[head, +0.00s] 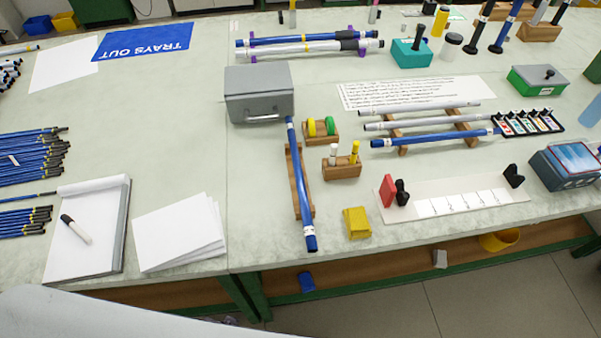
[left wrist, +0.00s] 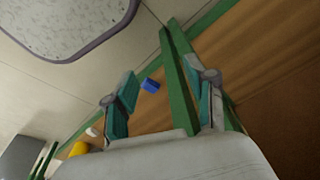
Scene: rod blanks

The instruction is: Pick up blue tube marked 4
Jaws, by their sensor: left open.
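Several blue tubes lie on the bench in the head view. Another blue tube (head: 435,138) lies across a wooden rack beside pale tubes. A third blue tube (head: 290,40) lies at the back on purple supports. I cannot read a 4 on any of them. My left gripper (left wrist: 167,90) is open and empty in the left wrist view, with floor and the bench's lower shelf behind it. My right gripper is not in view.
Around the central tube are a grey box (head: 260,95), a wooden block with pegs (head: 342,168) and a yellow block (head: 357,223). A blue block (head: 306,282) sits below the bench top.

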